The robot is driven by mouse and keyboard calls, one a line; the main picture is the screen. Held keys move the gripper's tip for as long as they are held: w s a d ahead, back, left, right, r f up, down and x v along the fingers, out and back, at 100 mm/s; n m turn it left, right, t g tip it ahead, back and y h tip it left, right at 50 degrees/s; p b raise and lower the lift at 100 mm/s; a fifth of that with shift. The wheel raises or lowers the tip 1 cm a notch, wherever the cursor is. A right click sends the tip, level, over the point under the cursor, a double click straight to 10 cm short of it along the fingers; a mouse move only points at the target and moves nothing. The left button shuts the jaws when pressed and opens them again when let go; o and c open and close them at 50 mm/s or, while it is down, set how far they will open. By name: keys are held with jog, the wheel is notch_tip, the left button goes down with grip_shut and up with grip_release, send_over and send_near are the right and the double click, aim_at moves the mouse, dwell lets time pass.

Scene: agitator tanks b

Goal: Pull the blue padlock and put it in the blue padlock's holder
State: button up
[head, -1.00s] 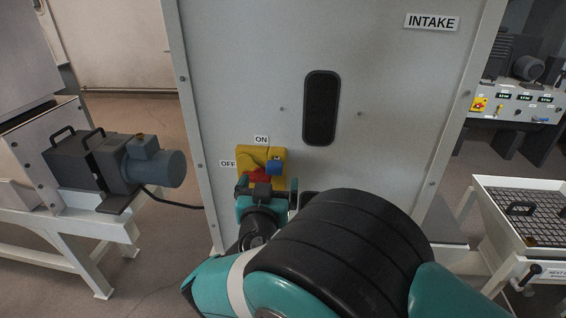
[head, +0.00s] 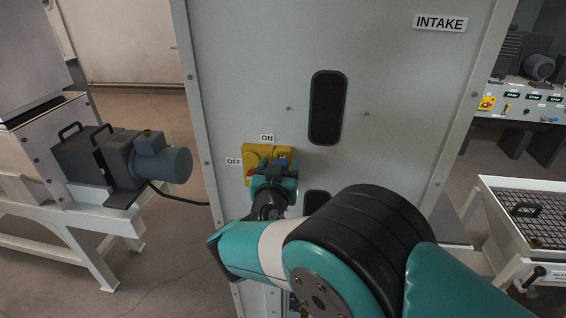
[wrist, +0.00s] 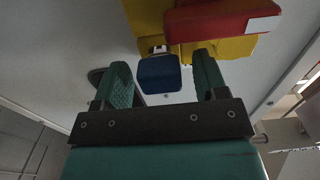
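The blue padlock (wrist: 159,73) hangs by its shackle on the yellow isolator switch (wrist: 150,22) in the wrist view. The switch has a red handle (wrist: 222,18). My gripper (wrist: 163,78) is open, with one green finger on each side of the padlock and gaps showing beside it. In the head view the yellow switch (head: 255,154) is on the grey cabinet, and my gripper (head: 277,172) is in front of its lower right part. Only a bit of the blue padlock (head: 281,160) shows there, the rest being hidden. I cannot make out a holder for the blue padlock.
The grey cabinet panel (head: 380,60) has ON and OFF labels by the switch and a dark oval window (head: 327,108). A motor unit (head: 125,165) stands at left. A grated bin (head: 540,215) stands at right.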

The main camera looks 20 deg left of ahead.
grip_shut()
jog(key=shift+s+d+b, duration=0.15)
jog(key=shift+s+b, duration=0.15)
jog(key=shift+s, duration=0.3)
jog(key=c, duration=0.7)
grip_release()
grip_shut()
jog(key=shift+b+v, duration=0.6)
jog(key=shift+v, duration=1.35)
